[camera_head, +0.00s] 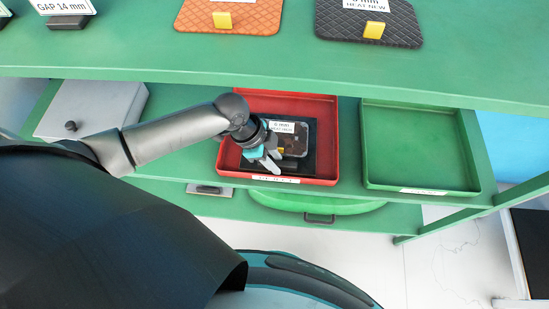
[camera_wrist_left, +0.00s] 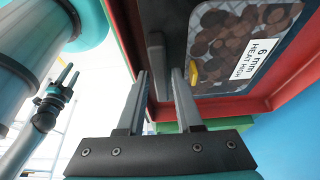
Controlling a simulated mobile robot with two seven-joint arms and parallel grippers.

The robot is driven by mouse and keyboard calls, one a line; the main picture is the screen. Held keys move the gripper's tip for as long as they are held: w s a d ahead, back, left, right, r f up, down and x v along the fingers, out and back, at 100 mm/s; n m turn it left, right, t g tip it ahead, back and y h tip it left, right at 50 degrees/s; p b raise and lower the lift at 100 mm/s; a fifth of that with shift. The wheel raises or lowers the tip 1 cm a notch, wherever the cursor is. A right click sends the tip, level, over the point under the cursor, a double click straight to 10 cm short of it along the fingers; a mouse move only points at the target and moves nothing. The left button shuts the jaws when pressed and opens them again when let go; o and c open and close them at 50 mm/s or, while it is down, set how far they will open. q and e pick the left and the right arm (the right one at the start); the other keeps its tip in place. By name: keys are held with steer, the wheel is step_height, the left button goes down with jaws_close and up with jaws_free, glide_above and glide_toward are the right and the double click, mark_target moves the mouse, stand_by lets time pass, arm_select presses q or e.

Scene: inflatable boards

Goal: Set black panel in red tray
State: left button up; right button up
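The black panel (camera_head: 308,166) lies inside the red tray (camera_head: 327,120) on the green shelf. It has a window with brown pieces, a white label and a small yellow part; whether it lies fully flat is unclear. In the left wrist view the panel (camera_wrist_left: 178,25) shows a dark upright handle (camera_wrist_left: 157,62). My left gripper (camera_head: 265,163) is over the panel. Its fingers are apart, with the handle's end between or just beyond the tips. My right gripper (camera_wrist_left: 69,74) shows small in the left wrist view, fingers apart and empty, away from the tray.
An empty green tray (camera_head: 420,150) stands right of the red tray. A grey box (camera_head: 92,108) with a knob is at left. The upper shelf (camera_head: 300,62) holds an orange panel (camera_head: 250,18) and a dark panel (camera_head: 395,28) with yellow tabs, overhanging the trays.

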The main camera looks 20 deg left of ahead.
arm_select(q)
steer(key=p+v, duration=0.2)
steer(key=v, duration=0.5)
steer(key=shift+a+r, duration=0.15)
steer(key=shift+r, duration=0.15)
